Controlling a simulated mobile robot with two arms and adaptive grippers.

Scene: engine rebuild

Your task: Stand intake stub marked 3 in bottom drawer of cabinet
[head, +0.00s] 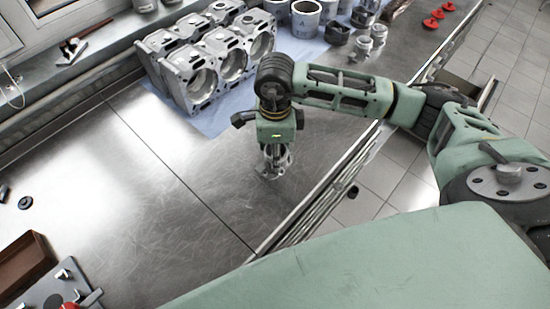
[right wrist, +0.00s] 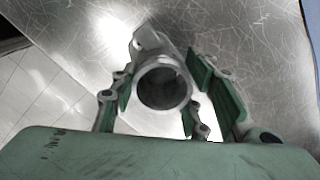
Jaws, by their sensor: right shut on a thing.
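My right gripper (head: 275,158) points down over the steel bench near its front edge. It is shut on a grey metal intake stub (right wrist: 162,86), whose round open mouth faces the camera in the right wrist view. In the head view the fingers mostly hide the stub, and I cannot tell whether it touches the bench. No number can be read on it. The cabinet (head: 318,212) under the bench shows its drawer fronts edge-on; a drawer (head: 484,84) seems to stand out farther along, partly hidden by my right arm. My left gripper is not in view.
The steel bench (head: 130,170) is clear to the left of the gripper. An engine block (head: 205,62) stands on a blue cloth behind it. Cylinder sleeves (head: 305,18), small metal parts (head: 362,46) and red caps (head: 432,23) stand farther right. A brown tray (head: 22,262) is at lower left.

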